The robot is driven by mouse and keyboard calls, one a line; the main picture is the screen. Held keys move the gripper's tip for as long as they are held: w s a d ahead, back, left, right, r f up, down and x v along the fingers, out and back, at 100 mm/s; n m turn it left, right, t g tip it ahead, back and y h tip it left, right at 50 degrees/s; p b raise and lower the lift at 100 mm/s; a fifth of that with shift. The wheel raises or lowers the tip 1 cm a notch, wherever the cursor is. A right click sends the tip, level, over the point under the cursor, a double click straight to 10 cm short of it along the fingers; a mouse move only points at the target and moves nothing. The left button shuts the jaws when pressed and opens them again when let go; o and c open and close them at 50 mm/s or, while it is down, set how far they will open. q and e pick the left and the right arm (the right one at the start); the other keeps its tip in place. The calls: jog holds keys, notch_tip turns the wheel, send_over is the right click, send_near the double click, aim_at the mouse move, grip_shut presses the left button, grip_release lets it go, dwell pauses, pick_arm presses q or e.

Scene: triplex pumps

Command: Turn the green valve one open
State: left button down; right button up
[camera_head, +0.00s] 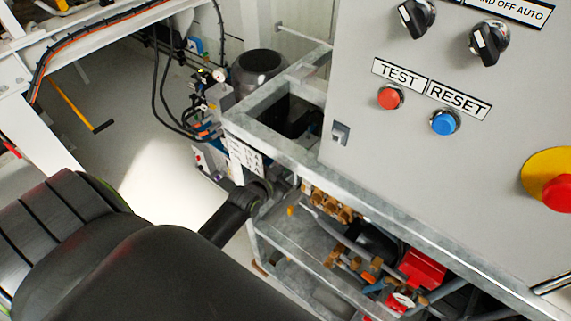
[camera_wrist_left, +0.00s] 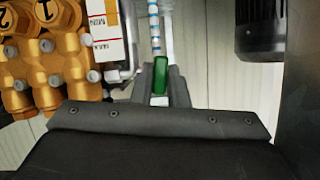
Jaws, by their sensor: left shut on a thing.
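The green valve handle (camera_wrist_left: 160,75) shows in the left wrist view, upright, at the end of a pale blue-and-white striped pipe. My left gripper (camera_wrist_left: 159,88) is shut on it, with a dark finger on either side. In the head view my left arm comes in from the lower left, and its dark wrist end is beside the metal frame. The green handle cannot be made out in the head view. My right gripper is in neither view.
Brass blocks with numbered caps (camera_wrist_left: 45,60) and a white label plate (camera_wrist_left: 105,35) are close on the left in the wrist view. A dark cylinder (camera_wrist_left: 260,30) hangs at the right. In the head view a grey control panel (camera_head: 430,165) stands above the metal frame (camera_head: 290,150).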

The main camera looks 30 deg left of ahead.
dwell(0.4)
pick_arm(q)
jog(key=c, duration=1.4)
grip_release()
jog(key=shift+c, duration=0.2)
jog(key=v, duration=1.7)
jog(key=shift+s+a+b, duration=0.15)
jog(key=shift+a+b, duration=0.1)
jog(key=shift+b, duration=0.1)
jog(key=shift+o, duration=0.3)
jog(key=shift+r, duration=0.1)
